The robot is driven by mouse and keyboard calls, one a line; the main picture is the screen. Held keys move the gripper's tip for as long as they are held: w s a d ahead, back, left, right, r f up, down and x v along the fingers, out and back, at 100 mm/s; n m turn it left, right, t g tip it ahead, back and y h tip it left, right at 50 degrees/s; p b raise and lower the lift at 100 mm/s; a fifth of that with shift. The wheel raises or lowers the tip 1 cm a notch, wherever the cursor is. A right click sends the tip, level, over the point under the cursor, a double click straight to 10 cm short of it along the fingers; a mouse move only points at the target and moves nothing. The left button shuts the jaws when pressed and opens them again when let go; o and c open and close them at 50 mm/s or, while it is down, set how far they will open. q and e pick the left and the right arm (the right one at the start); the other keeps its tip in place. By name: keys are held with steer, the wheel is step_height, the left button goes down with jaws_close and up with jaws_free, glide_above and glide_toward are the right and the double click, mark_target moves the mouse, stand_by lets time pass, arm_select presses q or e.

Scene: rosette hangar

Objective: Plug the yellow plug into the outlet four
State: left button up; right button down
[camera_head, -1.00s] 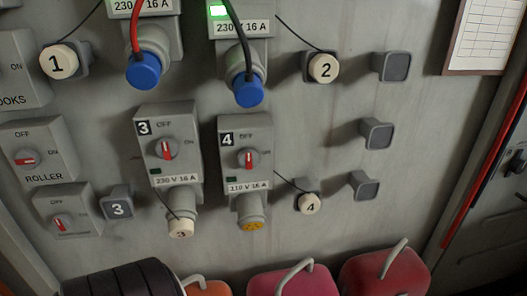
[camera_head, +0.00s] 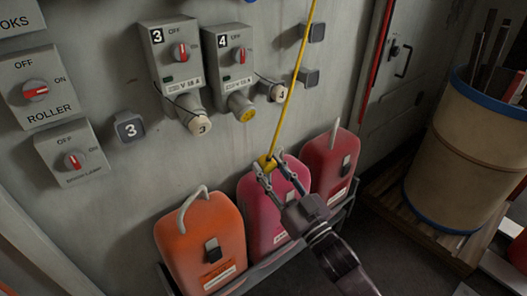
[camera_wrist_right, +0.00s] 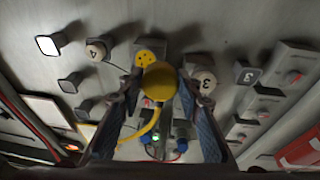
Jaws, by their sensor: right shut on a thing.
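My right gripper (camera_head: 266,170) is shut on the yellow plug (camera_head: 267,162), in front of the pink canister and below outlet four. A yellow cable runs from the plug up out of the head view. Outlet four (camera_head: 229,58) is a grey box with a red knob and a socket with a yellow face (camera_head: 246,115) pointing downward. Its cap marked 4 (camera_head: 279,93) sits to the right. In the right wrist view the yellow plug (camera_wrist_right: 158,80) is between the fingers, partly overlapping the yellow socket face (camera_wrist_right: 146,58); a gap shows in the head view. My left gripper is not in view.
Outlet three (camera_head: 171,57), with a cap on its socket, is left of outlet four. An orange canister (camera_head: 200,245), a pink one (camera_head: 262,215) and a red one (camera_head: 331,165) stand below in a rack. A barrel (camera_head: 463,150) stands on a pallet at right.

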steer(key=n+y+b, duration=0.1)
steer(key=y, duration=0.1)
glide_toward(248, 116)
steer(key=shift+b+x, duration=1.15)
steer(key=shift+x, duration=1.4)
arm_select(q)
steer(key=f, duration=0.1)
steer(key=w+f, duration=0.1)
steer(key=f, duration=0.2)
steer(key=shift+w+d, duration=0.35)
arm_select(e)
steer(key=shift+w+f, duration=0.1)
steer(key=shift+w, duration=0.15)
arm_select(q)
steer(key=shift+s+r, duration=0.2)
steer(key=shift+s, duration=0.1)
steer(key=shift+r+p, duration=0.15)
steer(key=shift+p, duration=0.15)
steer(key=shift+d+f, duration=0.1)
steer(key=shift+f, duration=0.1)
arm_select(e)
steer(key=shift+w+a+r, duration=0.2)
steer(key=shift+w+a, duration=0.15)
steer(key=shift+w, duration=0.05)
steer(key=c, duration=1.3)
jaws_free()
